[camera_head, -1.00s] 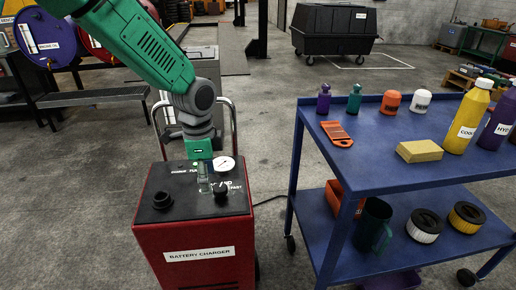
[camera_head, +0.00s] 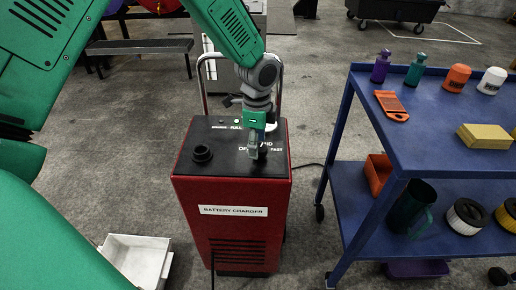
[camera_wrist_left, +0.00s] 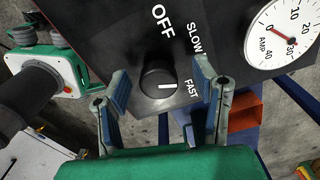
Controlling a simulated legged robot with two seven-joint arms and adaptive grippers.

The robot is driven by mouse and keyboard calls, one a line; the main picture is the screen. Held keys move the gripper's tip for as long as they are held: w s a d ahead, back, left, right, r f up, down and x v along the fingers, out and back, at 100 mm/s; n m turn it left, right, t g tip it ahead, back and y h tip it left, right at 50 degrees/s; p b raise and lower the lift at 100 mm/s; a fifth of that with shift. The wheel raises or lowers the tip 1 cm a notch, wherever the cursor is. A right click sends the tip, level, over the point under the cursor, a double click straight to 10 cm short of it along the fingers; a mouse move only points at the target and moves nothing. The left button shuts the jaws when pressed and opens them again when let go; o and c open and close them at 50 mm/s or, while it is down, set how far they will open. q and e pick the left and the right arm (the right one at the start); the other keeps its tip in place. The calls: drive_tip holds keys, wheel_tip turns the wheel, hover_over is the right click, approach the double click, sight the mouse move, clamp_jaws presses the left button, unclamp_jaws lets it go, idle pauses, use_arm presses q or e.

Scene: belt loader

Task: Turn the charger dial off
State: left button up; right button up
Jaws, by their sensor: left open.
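The red battery charger (camera_head: 232,228) stands upright on the floor with a black top panel. In the left wrist view, the black charger dial (camera_wrist_left: 156,80) shows between the fingers, its white pointer line aimed right, toward FAST and away from OFF. My left gripper (camera_head: 254,150) reaches down over the right part of the panel and hides the dial in the head view. In the left wrist view, its open fingers (camera_wrist_left: 163,90) stand on either side of the dial with gaps; contact cannot be told. My right gripper is out of view.
An amp gauge (camera_wrist_left: 283,37) sits beside the dial. A black cap (camera_head: 202,153) is on the panel's left. A blue cart (camera_head: 437,107) with bottles and a sponge stands close at right. A white bin (camera_head: 137,258) lies at lower left.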

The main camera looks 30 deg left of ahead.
use_arm(q)
drive_tip(key=shift+d+f, duration=0.1)
drive_tip(key=shift+f, duration=0.25)
drive_tip(key=shift+d, duration=0.25)
drive_tip(key=shift+d+r, duration=0.1)
drive_tip(key=shift+d, duration=0.45)
drive_tip(key=shift+a, duration=0.1)
drive_tip(key=c, duration=0.7)
drive_tip(key=shift+a, duration=0.2)
drive_tip(key=c, duration=0.4)
drive_tip(key=shift+a, duration=0.2)
drive_tip(key=shift+c, duration=0.2)
drive_tip(key=shift+d, duration=0.1)
